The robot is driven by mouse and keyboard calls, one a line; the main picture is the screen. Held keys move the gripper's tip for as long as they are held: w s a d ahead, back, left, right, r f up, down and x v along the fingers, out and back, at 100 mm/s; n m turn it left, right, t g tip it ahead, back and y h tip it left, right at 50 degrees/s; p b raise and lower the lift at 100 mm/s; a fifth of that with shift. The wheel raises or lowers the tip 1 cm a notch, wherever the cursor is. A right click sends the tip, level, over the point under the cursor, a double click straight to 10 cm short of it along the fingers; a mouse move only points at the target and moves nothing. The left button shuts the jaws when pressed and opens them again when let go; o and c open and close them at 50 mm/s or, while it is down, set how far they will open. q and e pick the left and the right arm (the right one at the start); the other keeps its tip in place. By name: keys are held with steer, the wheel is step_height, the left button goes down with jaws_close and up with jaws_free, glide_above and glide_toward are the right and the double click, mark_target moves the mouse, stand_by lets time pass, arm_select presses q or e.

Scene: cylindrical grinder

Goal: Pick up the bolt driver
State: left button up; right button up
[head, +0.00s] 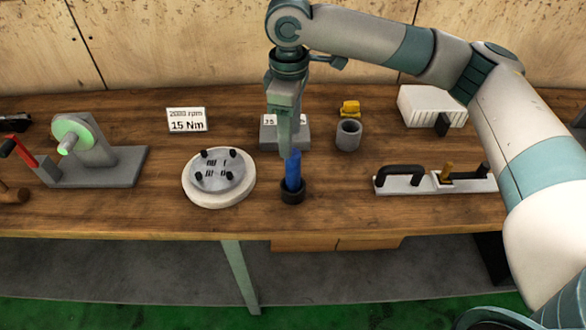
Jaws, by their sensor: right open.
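The bolt driver appears to be the blue upright tool (292,172), standing in a dark round holder (292,190) on the wooden bench. My right gripper (291,152) points straight down from above and is open at the top of the blue tool. Its fingers overlap the tool's upper end in the picture. I cannot tell whether they touch it. The tool's top is partly hidden by the gripper. My left gripper is not in view.
A round white fixture (220,196) with dark pegs stands close on the left. A grey cup (348,136) and a white plate with black handles (432,184) are to the right. A sign (187,120) and a grinder-like unit (97,181) stand left. The bench's front edge (290,235) is nearby.

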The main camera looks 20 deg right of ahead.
mark_target(293, 173)
step_height(293, 173, down, 7)
steer(key=shift+r+p, duration=0.1)
steer(key=shift+p, duration=0.65)
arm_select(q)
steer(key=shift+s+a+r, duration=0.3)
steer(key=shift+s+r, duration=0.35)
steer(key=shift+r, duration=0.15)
arm_select(e)
steer(key=shift+f, duration=0.45)
steer(key=shift+d+f+p, duration=0.2)
steer(key=shift+f+p, duration=0.25)
steer(key=shift+f, duration=0.05)
step_height(293, 173, down, 3)
steer(key=shift+s+d+f+p, duration=0.1)
steer(key=shift+d+p, duration=0.05)
steer(key=shift+p, duration=0.5)
steer(key=shift+f, duration=0.5)
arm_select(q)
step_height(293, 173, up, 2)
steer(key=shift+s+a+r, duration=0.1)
